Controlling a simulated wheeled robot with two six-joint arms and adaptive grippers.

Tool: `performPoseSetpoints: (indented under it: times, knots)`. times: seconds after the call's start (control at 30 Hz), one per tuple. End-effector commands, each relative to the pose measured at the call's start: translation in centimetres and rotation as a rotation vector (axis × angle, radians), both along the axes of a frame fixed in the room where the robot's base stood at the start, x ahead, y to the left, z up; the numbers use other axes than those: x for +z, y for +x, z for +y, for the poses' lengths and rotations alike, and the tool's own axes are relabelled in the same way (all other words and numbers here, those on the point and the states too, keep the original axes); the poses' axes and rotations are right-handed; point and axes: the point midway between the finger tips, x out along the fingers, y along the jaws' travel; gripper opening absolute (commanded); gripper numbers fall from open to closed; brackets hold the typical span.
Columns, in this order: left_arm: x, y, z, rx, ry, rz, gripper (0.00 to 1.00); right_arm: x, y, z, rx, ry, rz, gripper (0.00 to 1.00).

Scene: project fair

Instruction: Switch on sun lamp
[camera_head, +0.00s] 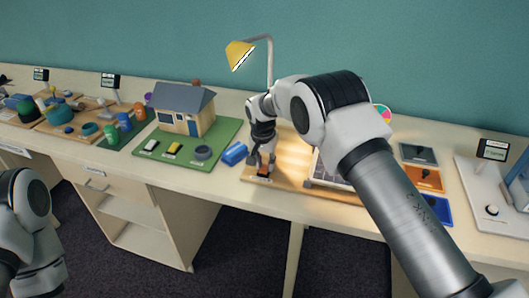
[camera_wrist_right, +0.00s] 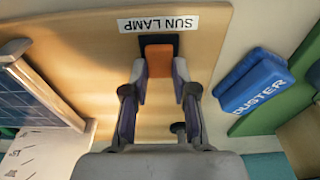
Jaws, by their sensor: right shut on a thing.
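The sun lamp's yellow shade (camera_head: 240,55) hangs from a curved pole above the wooden board (camera_head: 290,183). The board has a bright warm patch on it. In the right wrist view, an orange switch (camera_wrist_right: 158,58) sits on a dark base beside the SUN LAMP label (camera_wrist_right: 172,23). My right gripper (camera_head: 263,172) is low at the board's front left. In the wrist view its fingertips (camera_wrist_right: 159,72) are on either side of the orange switch, shut on it. My left arm shows at the lower left, but its gripper is out of view.
A blue duster (camera_wrist_right: 254,84) lies just beside the board; it also shows in the head view (camera_head: 234,154). A solar panel (camera_head: 332,170) stands on the board, partly behind my right arm. A model house (camera_head: 182,110) on a green base stands to the left.

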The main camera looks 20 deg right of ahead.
Motion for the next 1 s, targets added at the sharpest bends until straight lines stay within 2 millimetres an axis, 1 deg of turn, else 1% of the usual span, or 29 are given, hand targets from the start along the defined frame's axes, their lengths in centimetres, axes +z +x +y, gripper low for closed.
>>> performPoseSetpoints:
  times: [0.03,0.07,0.37,0.4,0.43,0.47,0.73,0.8,0.87,0.97,1.0]
  knots:
    - [0.5,0.0,0.0,0.000,0.000,0.001,0.70,0.1,0.1,-0.1,-0.002,0.012,0.016,0.00]
    - [0.5,0.0,0.0,0.000,0.000,0.001,0.70,0.1,0.1,-0.1,-0.001,0.019,0.024,0.00]
    - [0.3,-0.1,0.0,0.000,0.000,0.001,0.70,-0.2,0.1,-0.1,0.001,0.024,0.034,0.00]
    - [0.3,-0.1,0.0,0.000,0.000,0.001,0.70,-0.2,0.1,-0.1,0.001,0.024,0.034,0.34]
    - [0.3,-0.1,0.0,0.000,0.000,0.001,0.70,-0.2,0.1,-0.1,0.001,0.024,0.034,0.45]
    - [0.3,-0.1,0.0,0.000,0.000,0.001,0.70,-0.2,0.1,-0.1,0.001,0.024,0.034,0.52]
    - [0.3,-0.1,0.0,0.000,0.000,0.001,0.70,-0.1,0.1,-0.1,0.002,0.024,0.034,0.52]
    - [0.3,0.0,0.0,0.000,0.000,0.001,0.70,0.2,0.1,-0.1,0.001,0.024,0.032,0.52]
    - [0.3,0.0,0.0,0.000,0.000,0.001,0.70,0.9,0.1,0.0,0.001,0.023,0.031,0.52]
    - [0.3,0.0,0.0,0.000,0.000,0.001,0.70,2.8,0.0,0.1,0.001,0.023,0.029,0.52]
    - [0.3,0.0,0.0,0.000,0.000,0.001,0.70,3.7,-0.1,0.1,0.001,0.024,0.030,0.52]
